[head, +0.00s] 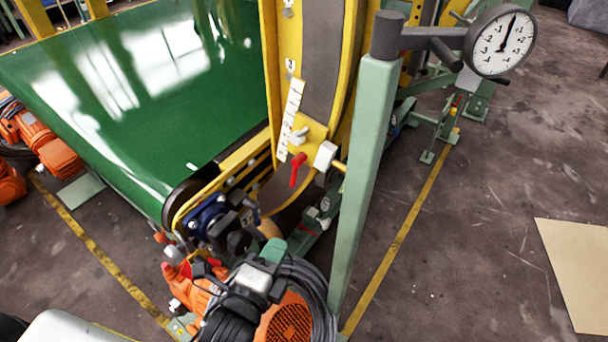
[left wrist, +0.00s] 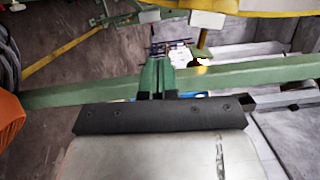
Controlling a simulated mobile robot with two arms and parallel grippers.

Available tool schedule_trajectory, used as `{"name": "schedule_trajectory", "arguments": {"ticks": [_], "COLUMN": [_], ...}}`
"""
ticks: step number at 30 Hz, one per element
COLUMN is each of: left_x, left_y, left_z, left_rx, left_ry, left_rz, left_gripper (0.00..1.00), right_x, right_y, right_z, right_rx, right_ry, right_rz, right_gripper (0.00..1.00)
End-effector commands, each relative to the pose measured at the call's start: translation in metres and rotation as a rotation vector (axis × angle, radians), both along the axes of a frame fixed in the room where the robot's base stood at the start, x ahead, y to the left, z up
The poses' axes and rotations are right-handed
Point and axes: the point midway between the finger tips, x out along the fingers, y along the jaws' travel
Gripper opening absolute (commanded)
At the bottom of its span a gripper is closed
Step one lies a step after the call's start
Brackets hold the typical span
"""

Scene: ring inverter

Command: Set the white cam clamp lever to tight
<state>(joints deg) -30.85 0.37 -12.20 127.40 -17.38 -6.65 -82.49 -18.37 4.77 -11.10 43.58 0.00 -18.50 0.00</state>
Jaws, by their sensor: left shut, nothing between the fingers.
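A small white lever (head: 299,136) sits on a yellow plate beside a white numbered scale strip, on the side of the curved yellow frame. I cannot read a tight mark there. A red lever (head: 297,168) hangs just below it. My left gripper (head: 274,249) has a grey body and green fingers; it is below the levers, apart from them, and beside the orange motor. In the left wrist view its green fingers (left wrist: 157,72) are together with nothing between them. My right gripper is not in view.
A white block (head: 325,155) on a yellow stem sticks out right of the levers. A green post (head: 364,190) carrying a dial gauge (head: 501,42) rises nearby. An orange motor (head: 287,322) with black cables lies below. Open floor is at the right.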

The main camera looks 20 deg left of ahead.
Motion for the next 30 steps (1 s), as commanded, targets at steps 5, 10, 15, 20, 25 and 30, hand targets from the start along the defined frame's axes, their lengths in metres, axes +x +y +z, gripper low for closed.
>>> {"name": "schedule_trajectory", "arguments": {"ticks": [5,10,15,20,25,30], "left_x": [0.005,0.028,0.065,0.098,0.119,0.129], "left_y": [0.0,-0.004,-0.01,-0.015,0.0,0.008], "left_z": [0.003,0.004,0.004,0.004,0.006,0.006], "left_rx": [0.007,0.005,0.004,0.005,0.009,0.006], "left_ry": [-0.009,-0.012,-0.011,-0.009,-0.009,-0.006], "left_rz": [0.002,0.001,0.001,0.001,0.002,0.001], "left_gripper": [0.0,0.0,0.0,0.0,0.0,0.0], "right_x": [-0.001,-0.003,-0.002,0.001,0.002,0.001], "right_y": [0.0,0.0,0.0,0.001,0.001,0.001], "right_z": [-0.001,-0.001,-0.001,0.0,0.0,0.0], "right_rx": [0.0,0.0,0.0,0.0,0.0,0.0], "right_ry": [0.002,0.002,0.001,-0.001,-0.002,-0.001], "right_rz": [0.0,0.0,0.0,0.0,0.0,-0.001], "right_gripper": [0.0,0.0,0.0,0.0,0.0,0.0]}}
